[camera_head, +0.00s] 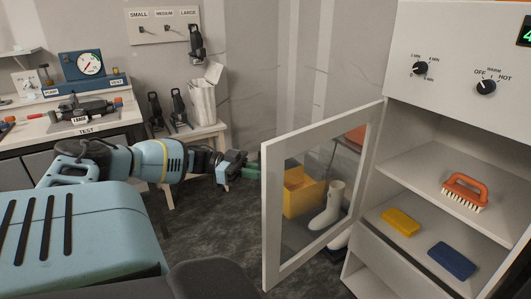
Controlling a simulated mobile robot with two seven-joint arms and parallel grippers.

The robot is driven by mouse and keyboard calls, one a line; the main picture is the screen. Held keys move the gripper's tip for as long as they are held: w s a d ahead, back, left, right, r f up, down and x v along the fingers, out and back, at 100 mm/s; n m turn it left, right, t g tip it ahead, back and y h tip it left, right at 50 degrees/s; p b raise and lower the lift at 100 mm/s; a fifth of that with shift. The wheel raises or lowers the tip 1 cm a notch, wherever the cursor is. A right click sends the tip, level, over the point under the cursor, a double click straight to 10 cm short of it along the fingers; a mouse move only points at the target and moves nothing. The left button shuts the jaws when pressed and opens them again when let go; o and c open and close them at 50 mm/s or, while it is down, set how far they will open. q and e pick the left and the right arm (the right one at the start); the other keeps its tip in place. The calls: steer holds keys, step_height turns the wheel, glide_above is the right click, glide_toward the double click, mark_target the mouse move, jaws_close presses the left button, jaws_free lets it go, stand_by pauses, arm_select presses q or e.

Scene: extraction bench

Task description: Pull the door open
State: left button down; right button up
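The door (272,218) is a white frame with a clear glass pane. It stands swung out from the left side of the white cabinet (437,45), and the shelves inside are exposed. My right gripper is not in view.
An orange brush (466,190), a yellow block (400,222) and a blue block (452,261) lie on the shelves. A yellow bin (302,192) and white boot (328,206) show through the glass. A test bench (95,124) stands at left. Dark floor between is clear.

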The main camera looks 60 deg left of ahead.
arm_select(q)
steer(key=shift+a, duration=0.3)
steer(key=shift+r, duration=0.1)
steer(key=c, duration=1.5)
jaws_free()
steer(key=shift+w, duration=0.15)
steer(key=v, duration=0.7)
steer(key=shift+s+a+p, duration=0.3)
steer(key=shift+p, duration=0.1)
